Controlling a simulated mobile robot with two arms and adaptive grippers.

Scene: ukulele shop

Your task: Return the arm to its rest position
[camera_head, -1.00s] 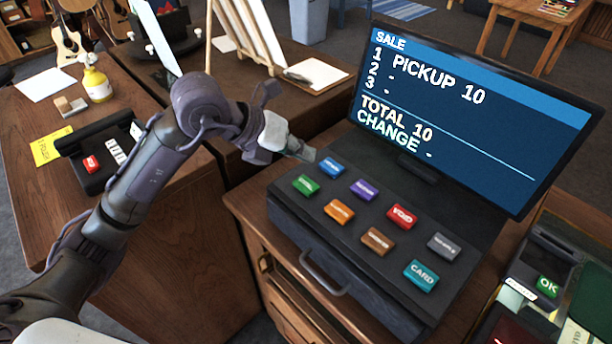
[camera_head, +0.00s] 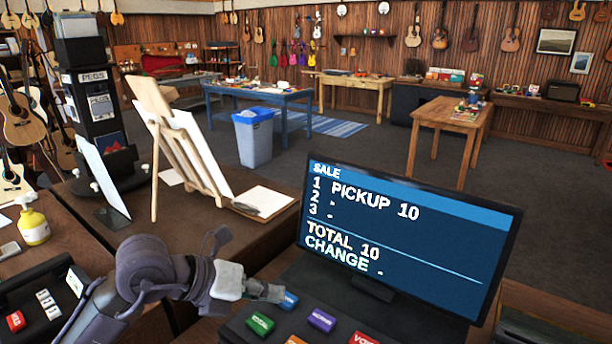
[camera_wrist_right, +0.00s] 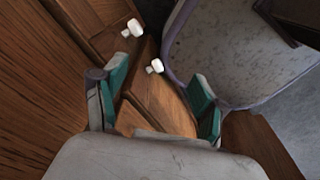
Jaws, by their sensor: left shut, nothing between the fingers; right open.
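My left arm comes in from the lower left in the head view. Its gripper (camera_head: 262,291) is shut and empty, just above and left of the blue key (camera_head: 287,300) on the register keypad. I cannot tell whether the fingertips touch the key. The register screen (camera_head: 400,250) reads PICKUP 10, TOTAL 10. My right gripper (camera_wrist_right: 153,98) shows only in the right wrist view. It is open, with two teal-padded fingers apart and nothing between them, over wooden drawer fronts with white knobs (camera_wrist_right: 154,67).
A yellow bottle (camera_head: 33,226) and a black card terminal (camera_head: 40,300) are at the left. Open floor lies beyond, with a grey-blue bin (camera_head: 253,140).

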